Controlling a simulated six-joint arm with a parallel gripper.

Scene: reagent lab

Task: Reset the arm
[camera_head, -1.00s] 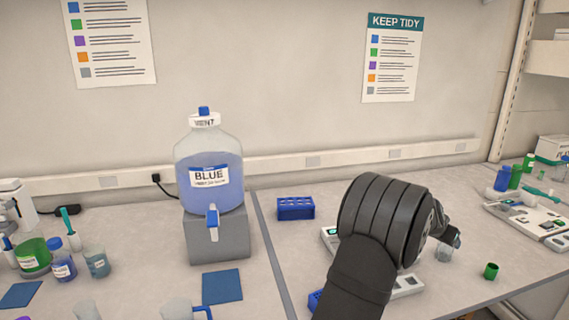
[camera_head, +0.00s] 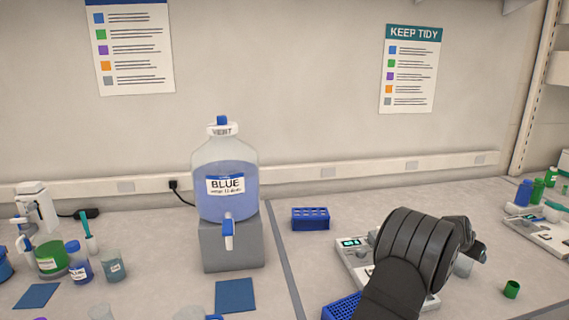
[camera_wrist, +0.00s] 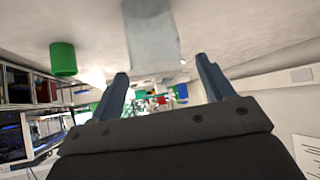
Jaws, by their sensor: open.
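My gripper (camera_head: 474,246) is at the right of the bench in the head view, partly hidden by my dark arm. In the wrist view my gripper (camera_wrist: 161,68) shows two blue-grey fingers spread apart with nothing between them. A clear beaker (camera_head: 463,265) stands on the bench close to the gripper in the head view. A clear vessel (camera_wrist: 150,38) appears beyond the fingers in the wrist view, apart from them.
My arm partly covers a pale device (camera_head: 353,262) with a lit display and a blue rack (camera_head: 341,307). A blue jug (camera_head: 226,178) stands left on a grey block (camera_head: 232,246). Another blue rack (camera_head: 310,219) is behind.

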